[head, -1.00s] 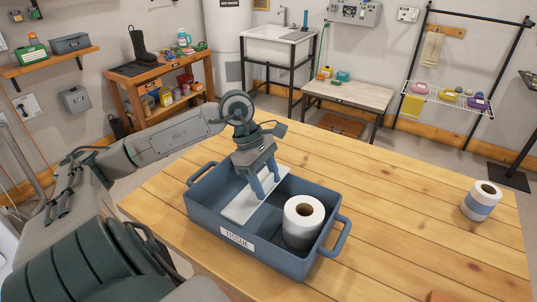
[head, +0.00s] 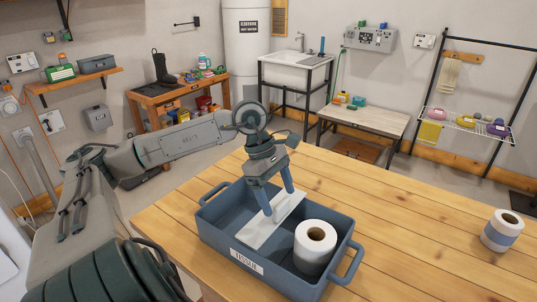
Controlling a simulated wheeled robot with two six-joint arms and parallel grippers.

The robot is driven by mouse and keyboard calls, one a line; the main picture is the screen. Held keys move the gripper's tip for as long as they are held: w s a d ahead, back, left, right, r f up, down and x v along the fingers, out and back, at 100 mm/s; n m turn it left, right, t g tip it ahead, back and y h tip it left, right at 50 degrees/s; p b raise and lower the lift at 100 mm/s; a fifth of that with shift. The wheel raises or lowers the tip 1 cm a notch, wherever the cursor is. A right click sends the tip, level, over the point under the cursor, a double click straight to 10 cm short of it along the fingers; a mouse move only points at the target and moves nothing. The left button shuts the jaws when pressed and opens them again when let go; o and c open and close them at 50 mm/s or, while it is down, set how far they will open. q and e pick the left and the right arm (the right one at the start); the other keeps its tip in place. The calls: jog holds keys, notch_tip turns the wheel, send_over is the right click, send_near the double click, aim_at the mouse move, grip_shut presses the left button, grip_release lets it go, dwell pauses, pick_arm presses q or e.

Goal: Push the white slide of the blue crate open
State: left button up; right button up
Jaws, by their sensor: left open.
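The blue crate (head: 223,233) stands on the wooden table, with handles at its ends and a label on its front. Its white slide (head: 262,235) lies across the crate, left of a white paper roll (head: 315,247) inside it. My left gripper (head: 279,203) is open, pointing down over the slide's far part. Its fingertips are at or just above the slide; I cannot tell whether they touch. My right gripper does not show.
The wooden table (head: 420,225) has much free room right of and behind the crate. Another roll with a blue band (head: 502,231) stands at the table's right. A low bench (head: 362,117) and a sink (head: 297,70) are at the back wall.

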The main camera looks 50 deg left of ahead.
pick_arm(q)
jog(key=b+v, duration=0.2)
jog(key=v, duration=0.5)
jog(key=shift+a+r, duration=0.2)
jog(key=shift+r, duration=0.15)
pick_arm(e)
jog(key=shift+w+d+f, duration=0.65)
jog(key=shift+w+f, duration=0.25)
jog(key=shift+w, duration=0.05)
